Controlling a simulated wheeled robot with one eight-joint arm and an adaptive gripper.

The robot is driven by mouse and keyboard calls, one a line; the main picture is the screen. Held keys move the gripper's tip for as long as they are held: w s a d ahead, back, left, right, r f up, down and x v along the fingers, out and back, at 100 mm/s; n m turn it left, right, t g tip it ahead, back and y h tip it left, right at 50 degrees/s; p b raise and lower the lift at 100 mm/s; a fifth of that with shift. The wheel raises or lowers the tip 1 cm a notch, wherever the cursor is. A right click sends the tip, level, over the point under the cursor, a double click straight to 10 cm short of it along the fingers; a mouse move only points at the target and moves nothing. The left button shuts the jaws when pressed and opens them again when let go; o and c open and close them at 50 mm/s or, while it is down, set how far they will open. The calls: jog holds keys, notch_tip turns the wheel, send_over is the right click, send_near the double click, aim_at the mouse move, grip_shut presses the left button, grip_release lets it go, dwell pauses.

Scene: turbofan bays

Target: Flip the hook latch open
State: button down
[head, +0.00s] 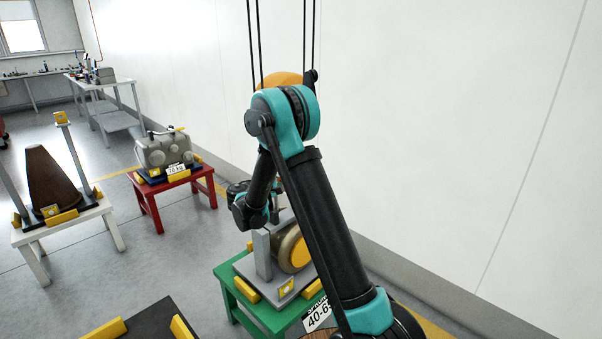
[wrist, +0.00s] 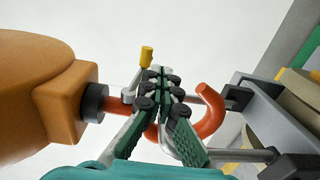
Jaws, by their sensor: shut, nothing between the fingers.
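In the wrist view an orange-red hook (wrist: 210,118) sticks out of a black collar on an orange hoist block (wrist: 35,90). My gripper (wrist: 157,76) is shut and empty, in front of the hook's middle, hiding much of it. A small yellow knob (wrist: 147,55) on a thin grey stem stands just beyond my fingertips; it looks like part of the latch, but its joint to the hook is hidden. I cannot tell whether my fingers touch it. In the head view the orange block (head: 284,78) shows behind my arm; the hook is hidden.
A grey bar and bracket (wrist: 270,115) lie close to the hook's open side, with a bent grey rod (wrist: 185,155) near its curve. In the head view a green stand (head: 232,290) holds a part below my arm. A white wall is close on the right.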

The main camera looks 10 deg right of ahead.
jog(key=shift+v, duration=2.8)
